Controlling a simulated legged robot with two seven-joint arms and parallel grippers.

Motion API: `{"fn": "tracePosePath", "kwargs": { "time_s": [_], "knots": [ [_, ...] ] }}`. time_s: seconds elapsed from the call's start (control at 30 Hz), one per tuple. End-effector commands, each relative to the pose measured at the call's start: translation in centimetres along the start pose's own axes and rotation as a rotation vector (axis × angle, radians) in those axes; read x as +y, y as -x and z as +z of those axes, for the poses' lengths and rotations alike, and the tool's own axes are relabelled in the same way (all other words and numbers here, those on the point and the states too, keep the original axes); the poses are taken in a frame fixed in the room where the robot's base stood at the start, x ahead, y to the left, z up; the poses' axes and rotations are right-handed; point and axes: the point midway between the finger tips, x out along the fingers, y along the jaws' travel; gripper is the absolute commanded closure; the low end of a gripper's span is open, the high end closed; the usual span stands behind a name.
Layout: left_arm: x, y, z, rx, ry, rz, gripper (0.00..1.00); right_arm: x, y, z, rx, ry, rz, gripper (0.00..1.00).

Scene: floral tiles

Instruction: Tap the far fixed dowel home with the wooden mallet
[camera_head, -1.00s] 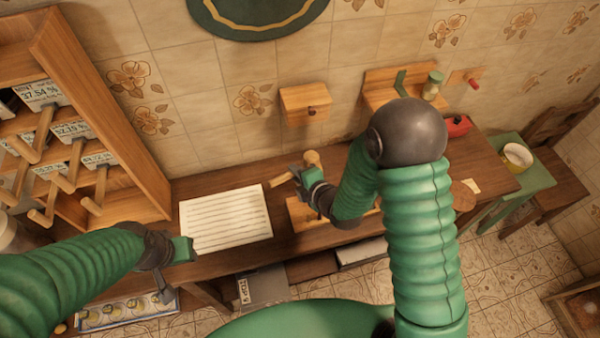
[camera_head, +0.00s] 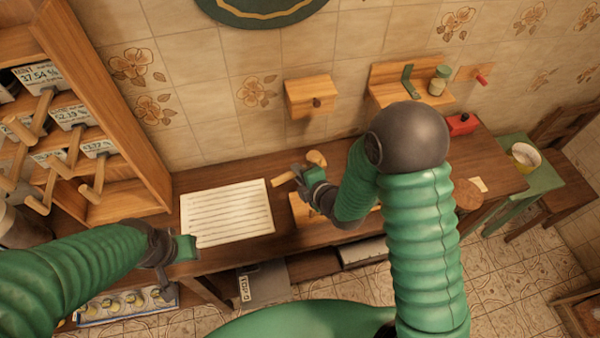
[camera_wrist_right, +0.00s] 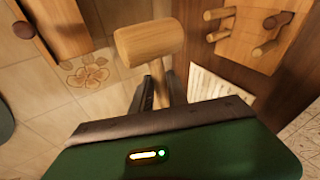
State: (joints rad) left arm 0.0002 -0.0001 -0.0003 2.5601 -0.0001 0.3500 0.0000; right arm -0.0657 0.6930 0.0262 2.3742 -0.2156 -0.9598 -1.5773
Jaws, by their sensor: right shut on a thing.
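The pale wooden dowel board (camera_head: 302,211) lies on the bench below that gripper, largely hidden by the arm in the head view. In the right wrist view the board (camera_wrist_right: 242,40) shows several dowels, apart from the mallet. My left gripper (camera_head: 175,262) is off the bench's front left; its jaws are unclear.
A lined white sheet (camera_head: 227,212) lies left of the board. A shelf with pegs and labels (camera_head: 90,110) stands at the left. A wooden box (camera_head: 312,97) is on the tiled wall. A red box (camera_head: 462,124) sits at the bench's right end, near a green stool (camera_head: 520,185).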

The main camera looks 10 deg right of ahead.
Motion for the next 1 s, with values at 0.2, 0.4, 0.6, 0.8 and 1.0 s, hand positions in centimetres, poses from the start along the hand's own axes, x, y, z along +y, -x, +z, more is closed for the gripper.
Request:
{"fn": "tracePosePath", "kwargs": {
  "time_s": [0.2, 0.4, 0.6, 0.8, 1.0],
  "knots": [
    [0.0, 0.0, 0.0, 0.0, -0.001, 0.0, 0.64, 0.0, 0.0, 0.2, -0.001, -0.001, 0.002, 1.0],
    [0.0, -0.4, 0.1, 0.0, -0.001, 0.0, 0.64, -0.2, 0.1, 0.7, -0.003, -0.001, 0.002, 1.0],
    [0.0, -0.5, 0.1, 0.0, -0.001, 0.0, 0.64, -0.3, 0.2, 1.1, -0.002, 0.001, 0.002, 1.0],
    [0.0, -0.5, 0.1, 0.0, 0.0, 0.0, 0.64, -0.3, 0.2, 1.1, -0.001, 0.0, 0.002, 1.0],
    [0.0, -1.3, 0.3, 0.0, 0.0, 0.0, 0.64, -1.0, -0.2, 1.1, -0.001, 0.0, 0.002, 1.0]
  ]
}}
